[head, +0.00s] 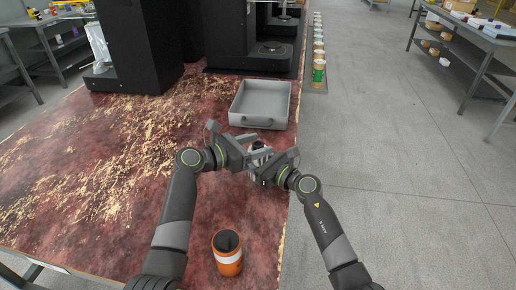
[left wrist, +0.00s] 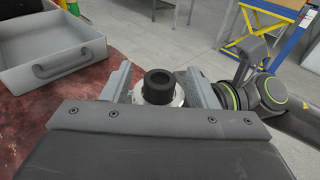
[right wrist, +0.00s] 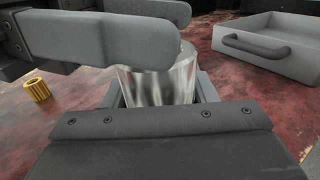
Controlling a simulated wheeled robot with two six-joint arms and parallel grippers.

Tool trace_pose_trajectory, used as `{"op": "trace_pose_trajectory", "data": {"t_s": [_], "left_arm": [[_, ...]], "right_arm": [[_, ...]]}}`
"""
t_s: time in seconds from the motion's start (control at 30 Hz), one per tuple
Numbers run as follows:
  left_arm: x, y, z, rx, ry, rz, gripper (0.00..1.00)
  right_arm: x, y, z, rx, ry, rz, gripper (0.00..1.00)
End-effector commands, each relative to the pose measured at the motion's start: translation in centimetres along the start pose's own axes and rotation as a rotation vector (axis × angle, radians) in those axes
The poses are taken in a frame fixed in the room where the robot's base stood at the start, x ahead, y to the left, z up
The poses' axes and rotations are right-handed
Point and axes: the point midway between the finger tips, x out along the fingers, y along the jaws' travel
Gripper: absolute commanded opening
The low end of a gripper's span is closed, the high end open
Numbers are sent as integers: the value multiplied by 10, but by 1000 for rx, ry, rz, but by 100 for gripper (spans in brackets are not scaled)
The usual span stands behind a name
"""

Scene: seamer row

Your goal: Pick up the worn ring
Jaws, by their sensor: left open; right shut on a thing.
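A black ring (left wrist: 159,86), which I take to be the worn ring, sits on top of a silver metal cylinder (right wrist: 158,84). In the head view the ring (head: 257,145) is small and dark between my two grippers. My left gripper (head: 254,150) is open, with one finger on each side of the ring; I cannot tell whether they touch it. My right gripper (head: 268,164) is shut on the silver cylinder and holds it upright. In the right wrist view the left gripper's fingers (right wrist: 150,30) cross above the cylinder and hide the ring.
A grey tray (head: 261,120) with a handle stands just beyond the grippers. A gold ribbed ring (right wrist: 37,90) lies on the worn red tabletop. Black machines (head: 139,45) stand at the back. The table's right edge is close.

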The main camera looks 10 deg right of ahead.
Motion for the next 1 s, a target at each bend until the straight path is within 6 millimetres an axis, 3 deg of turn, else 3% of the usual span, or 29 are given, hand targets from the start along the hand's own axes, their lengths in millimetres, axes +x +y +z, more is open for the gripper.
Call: {"op": "trace_pose_trajectory", "data": {"t_s": [0.37,0.7,1.0], "left_arm": [[8,0,0,1,-1,0,54],[8,0,0,1,0,0,9],[7,0,5,3,-1,1,7]], "right_arm": [[0,0,0,0,1,0,26],[0,0,0,0,1,0,26],[0,0,0,0,1,0,26]]}}
